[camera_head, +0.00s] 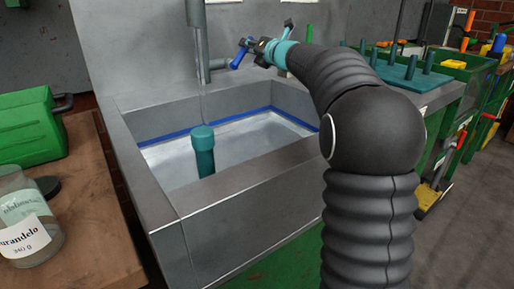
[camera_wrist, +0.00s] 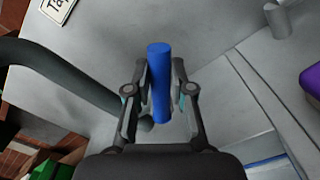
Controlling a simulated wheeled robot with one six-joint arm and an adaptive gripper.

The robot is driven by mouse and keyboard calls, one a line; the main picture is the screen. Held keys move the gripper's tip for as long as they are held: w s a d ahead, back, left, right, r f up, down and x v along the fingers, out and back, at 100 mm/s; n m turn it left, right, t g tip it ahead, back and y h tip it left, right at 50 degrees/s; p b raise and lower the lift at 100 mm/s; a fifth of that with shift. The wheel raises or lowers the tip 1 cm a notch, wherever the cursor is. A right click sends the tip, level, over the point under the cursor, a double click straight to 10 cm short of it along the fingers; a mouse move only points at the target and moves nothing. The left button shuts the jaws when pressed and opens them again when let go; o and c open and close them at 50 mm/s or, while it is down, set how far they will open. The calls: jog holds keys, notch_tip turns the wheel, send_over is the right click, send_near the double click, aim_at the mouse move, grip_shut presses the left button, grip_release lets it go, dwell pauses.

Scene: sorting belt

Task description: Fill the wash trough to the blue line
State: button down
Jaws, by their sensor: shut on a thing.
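The wash trough (camera_head: 225,215) is a grey basin with a blue line (camera_head: 205,131) around its inner wall. A pale, shiny surface (camera_head: 235,143) lies inside, close under the line; the exact gap is hard to judge. A teal upright cylinder (camera_head: 203,152) stands in the trough. The grey spout (camera_head: 197,45) hangs over it, with a faint thin line below that may be water. My gripper (camera_head: 252,46) is above the trough's back, shut on a blue handle (camera_head: 238,59).
A wooden bench (camera_head: 95,215) on the left holds a green canister (camera_head: 30,127) and a labelled jar (camera_head: 28,225). A teal pegged rack (camera_head: 402,72) stands right of the trough, with green bins (camera_head: 465,85) beyond. The wrist view shows a purple thing (camera_wrist: 311,80) at right.

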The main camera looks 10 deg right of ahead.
jog(key=shift+s+a+r+n, duration=0.15)
jog(key=shift+a+r+n, duration=0.15)
jog(key=shift+n, duration=0.4)
jog(key=shift+a+f, duration=0.1)
jog(key=shift+s+a+r+n+b, duration=0.15)
jog(key=shift+a+r+n+b, duration=0.1)
jog(key=shift+n+b, duration=0.25)
dwell(5.6)
jog(key=shift+s+a+r+n+b, duration=0.15)
jog(key=shift+a+n+b, duration=0.25)
jog(key=shift+n, duration=0.35)
jog(key=shift+s+a+r+n+b, duration=0.15)
jog(key=shift+a+n+b, duration=0.25)
jog(key=shift+n, duration=0.35)
jog(key=shift+f, duration=0.1)
